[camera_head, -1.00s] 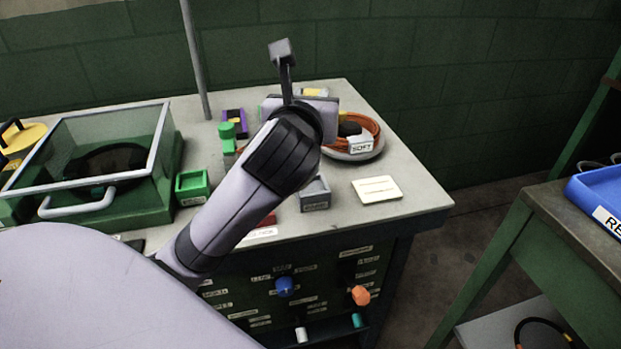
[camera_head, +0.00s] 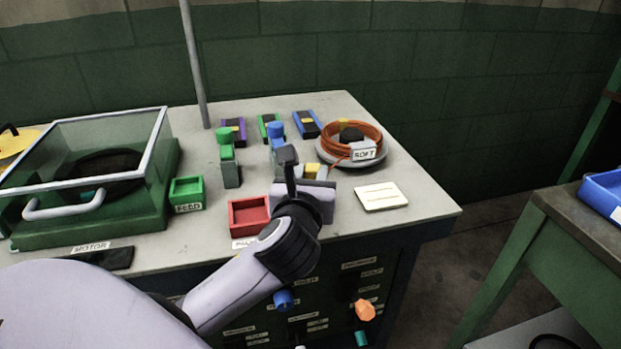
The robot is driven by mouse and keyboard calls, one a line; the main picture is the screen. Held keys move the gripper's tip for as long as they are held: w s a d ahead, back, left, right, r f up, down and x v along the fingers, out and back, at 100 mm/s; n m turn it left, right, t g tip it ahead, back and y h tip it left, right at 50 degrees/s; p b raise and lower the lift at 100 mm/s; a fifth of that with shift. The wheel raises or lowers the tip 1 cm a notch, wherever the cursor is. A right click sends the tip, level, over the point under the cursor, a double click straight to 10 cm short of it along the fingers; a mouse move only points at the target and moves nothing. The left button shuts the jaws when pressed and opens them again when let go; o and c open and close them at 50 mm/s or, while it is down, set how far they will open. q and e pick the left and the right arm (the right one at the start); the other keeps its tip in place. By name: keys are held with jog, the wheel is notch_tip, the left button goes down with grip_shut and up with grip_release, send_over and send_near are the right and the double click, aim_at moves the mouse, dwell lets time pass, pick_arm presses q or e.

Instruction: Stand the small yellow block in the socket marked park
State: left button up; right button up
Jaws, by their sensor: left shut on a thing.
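My left gripper (camera_head: 307,174) is low over the front of the bench, right of the red socket. It is shut on the small yellow block (camera_head: 312,168), which shows only partly past my gripper body. The red socket (camera_head: 249,213) is an open square box; its front label is partly covered by my arm and I cannot read it. The green socket (camera_head: 187,191) is labelled FEED. A grey socket seen earlier is hidden behind my left gripper now, so I cannot tell whether the block touches it. My right gripper is not in view.
A glass-lidded green case (camera_head: 88,175) stands left. Green-topped (camera_head: 229,160) and blue-topped (camera_head: 276,140) upright pieces stand behind the sockets.

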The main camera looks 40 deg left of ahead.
pick_arm(q)
jog(key=o, duration=1)
jog(key=shift+f, duration=0.1)
jog(key=shift+o, duration=0.2)
